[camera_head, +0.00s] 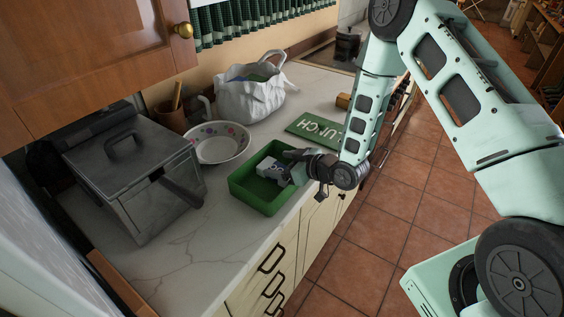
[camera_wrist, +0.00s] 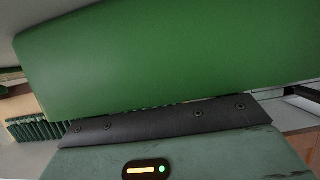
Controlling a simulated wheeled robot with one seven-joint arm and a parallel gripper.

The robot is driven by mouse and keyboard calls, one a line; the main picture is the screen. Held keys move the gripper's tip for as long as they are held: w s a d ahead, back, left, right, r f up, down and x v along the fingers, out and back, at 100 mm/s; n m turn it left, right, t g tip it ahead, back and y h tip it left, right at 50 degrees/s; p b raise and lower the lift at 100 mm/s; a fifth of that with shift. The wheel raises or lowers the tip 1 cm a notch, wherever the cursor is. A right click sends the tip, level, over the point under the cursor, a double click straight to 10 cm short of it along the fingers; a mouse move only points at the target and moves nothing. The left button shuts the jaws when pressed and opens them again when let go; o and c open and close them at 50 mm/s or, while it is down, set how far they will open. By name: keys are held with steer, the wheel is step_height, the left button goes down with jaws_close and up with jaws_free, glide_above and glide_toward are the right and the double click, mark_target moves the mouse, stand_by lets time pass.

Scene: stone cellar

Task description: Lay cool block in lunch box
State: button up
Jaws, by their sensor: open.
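The green lunch box (camera_head: 239,186) stands open on the worktop near its front edge. A pale grey-white block (camera_head: 268,166), which looks like the cool block, shows inside the box toward its right side. I cannot tell whether it lies flat on the bottom. My gripper (camera_head: 292,167) is open at the right end of the box, low over its rim and close beside the block. The fingers partly hide that end of the box. In the wrist view a plain green surface (camera_wrist: 170,55), probably the box, fills most of the picture; the block cannot be made out there.
The green lid marked LUNCH (camera_head: 316,129) lies on the worktop (camera_head: 170,250) behind the box. A patterned bowl (camera_head: 219,143), a white bag (camera_head: 250,97), a brown pot (camera_head: 172,118) and a grey metal box (camera_head: 139,177) stand left and behind. A wooden cupboard (camera_head: 90,55) hangs above left.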

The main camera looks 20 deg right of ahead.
steer(key=shift+s+d+f, duration=0.1)
steer(key=shift+s+d, duration=0.25)
steer(key=shift+s, duration=0.1)
steer(key=r+b+v, duration=0.1)
steer(key=b+v, duration=0.2)
steer(key=v, duration=0.7)
steer(key=s+a+r+g+h, duration=0.5)
steer(key=s+a+g, duration=0.1)
steer(key=a, duration=0.2)
steer(key=s+a+r+g+h, duration=0.1)
steer(key=s+r, duration=0.3)
steer(key=s, duration=0.5)
steer(key=s+a+r+g+h, duration=0.1)
steer(key=s+a+r+g, duration=0.2)
steer(key=s, duration=0.7)
steer(key=shift+s+a+r+n+g, duration=0.15)
steer(key=shift+a+r+n+g, duration=0.15)
steer(key=shift+r+g, duration=0.2)
steer(key=shift+c, duration=0.4)
